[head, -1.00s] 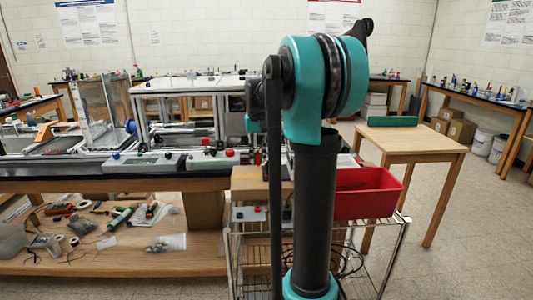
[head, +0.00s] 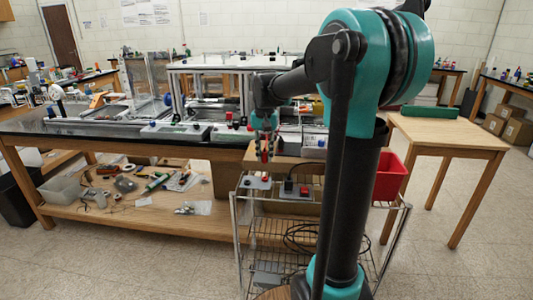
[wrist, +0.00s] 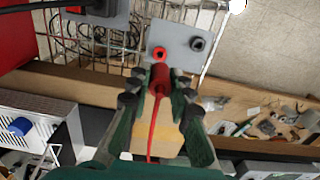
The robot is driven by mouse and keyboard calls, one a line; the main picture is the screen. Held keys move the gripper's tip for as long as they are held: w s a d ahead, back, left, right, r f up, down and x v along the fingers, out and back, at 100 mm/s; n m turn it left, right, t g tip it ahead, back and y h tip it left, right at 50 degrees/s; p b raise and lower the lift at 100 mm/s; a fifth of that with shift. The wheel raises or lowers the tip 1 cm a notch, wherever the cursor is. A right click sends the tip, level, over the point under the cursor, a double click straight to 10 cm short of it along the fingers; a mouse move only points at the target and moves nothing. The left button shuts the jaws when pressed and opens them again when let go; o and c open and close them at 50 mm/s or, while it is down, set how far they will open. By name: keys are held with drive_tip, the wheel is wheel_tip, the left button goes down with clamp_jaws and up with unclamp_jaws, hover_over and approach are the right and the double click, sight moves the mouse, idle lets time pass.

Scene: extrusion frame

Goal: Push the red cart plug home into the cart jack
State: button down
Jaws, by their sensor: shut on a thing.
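My gripper (wrist: 159,84) is shut on the red cart plug (wrist: 160,76), whose red cable trails back toward the wrist. The cart jack (wrist: 159,53) is a red ring with a dark open hole on a grey plate (wrist: 178,50), next to a black socket (wrist: 197,44). The plug's front end is just short of the jack in the wrist view and does not cover its hole; the exact gap is unclear. In the head view my gripper (head: 265,148) hangs above the grey plate (head: 251,183) on the wire cart, and the plug is too small to make out.
A second plate (head: 293,194) with black and red parts stands close on the right on the wire cart (head: 240,235). A red bin (head: 390,178) is at the cart's right. The wooden bench (head: 210,150) edge runs just behind. Open floor lies in front.

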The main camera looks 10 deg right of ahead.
sight(265, 151)
drive_tip(key=shift+f, duration=0.1)
drive_tip(key=shift+f, duration=2.8)
drive_tip(key=shift+f, duration=0.45)
drive_tip(key=c, duration=1.3)
unclamp_jaws()
drive_tip(key=shift+r, duration=0.1)
wheel_tip(265, 151, up, 12)
drive_tip(key=shift+f, duration=0.1)
